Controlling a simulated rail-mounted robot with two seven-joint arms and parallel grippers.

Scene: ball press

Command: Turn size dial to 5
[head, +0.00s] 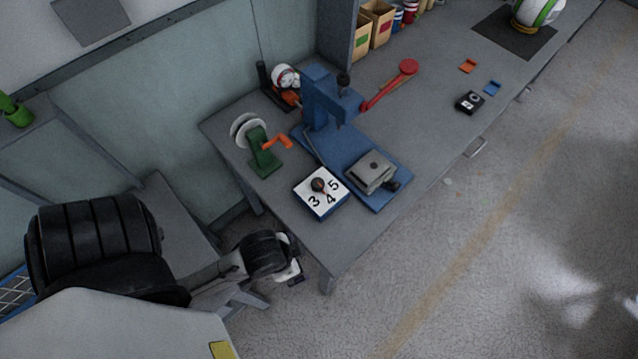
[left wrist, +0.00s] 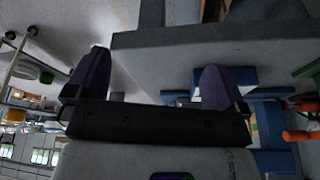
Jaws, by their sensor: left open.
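The size dial is a dark round knob (head: 318,184) on a white square plate (head: 311,191) marked 3, 4 and 5. The plate tops a blue box at the near end of the grey table. A small red mark on the knob appears to face the 4. My left gripper (head: 295,277) is off the table's near-left edge, apart from the dial. In the left wrist view its two purple fingers (left wrist: 152,84) are spread wide with nothing between them. I do not see my right gripper.
A blue press (head: 328,108) with a red lever (head: 391,83) stands behind the dial. A grey clamp block (head: 371,172) is to its right. A green stand with an orange crank (head: 278,142) is behind left. The table edge (left wrist: 190,36) lies close to my left gripper.

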